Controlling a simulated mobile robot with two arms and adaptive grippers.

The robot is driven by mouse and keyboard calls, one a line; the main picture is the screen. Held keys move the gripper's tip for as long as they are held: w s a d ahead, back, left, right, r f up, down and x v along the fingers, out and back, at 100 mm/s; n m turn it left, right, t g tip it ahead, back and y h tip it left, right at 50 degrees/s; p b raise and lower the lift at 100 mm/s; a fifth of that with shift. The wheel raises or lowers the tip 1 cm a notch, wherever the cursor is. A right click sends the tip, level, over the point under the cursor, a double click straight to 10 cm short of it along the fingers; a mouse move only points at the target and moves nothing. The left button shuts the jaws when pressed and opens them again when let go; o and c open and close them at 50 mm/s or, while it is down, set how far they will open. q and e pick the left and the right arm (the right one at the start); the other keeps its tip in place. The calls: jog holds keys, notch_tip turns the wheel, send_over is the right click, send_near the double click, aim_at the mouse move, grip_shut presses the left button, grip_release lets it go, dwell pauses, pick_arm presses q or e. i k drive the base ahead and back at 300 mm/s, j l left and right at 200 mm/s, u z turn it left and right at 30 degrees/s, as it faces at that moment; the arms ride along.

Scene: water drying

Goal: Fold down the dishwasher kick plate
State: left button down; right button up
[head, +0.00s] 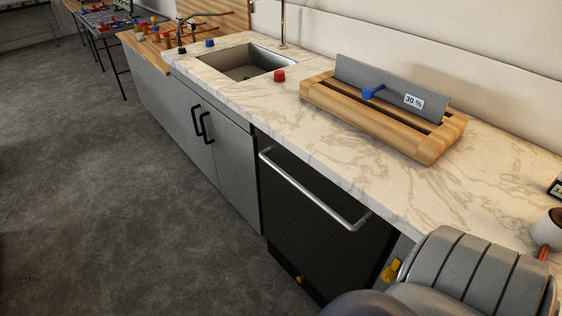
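The dishwasher (320,222) is a dark front panel under the counter, with a long silver bar handle (310,188) near its top. Its door looks shut. The dark kick plate (284,264) runs along the floor below the door, and a small yellow piece (299,280) shows on it. The plate looks upright, but it is dark and its right end is hidden behind my grey arm parts at the bottom right. Neither of my grippers shows in the head view, so I cannot see what they hold.
A marble counter (330,150) carries a wooden slotted rack (441,143) with a grey panel marked 30 %. A red knob (279,76) stands beside the sink (240,64). Another yellow piece (391,271) is right of the dishwasher. The grey floor (120,200) on the left is clear.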

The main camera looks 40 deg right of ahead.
aim_at(301, 282)
jog(key=i+l, duration=0.1)
jog(key=i, duration=1.55)
jog(key=i+j+z, duration=0.1)
jog(key=i+z, duration=0.35)
jog(key=i+j+z, duration=0.25)
jog(key=z, duration=0.25)
jog(key=i, duration=0.1)
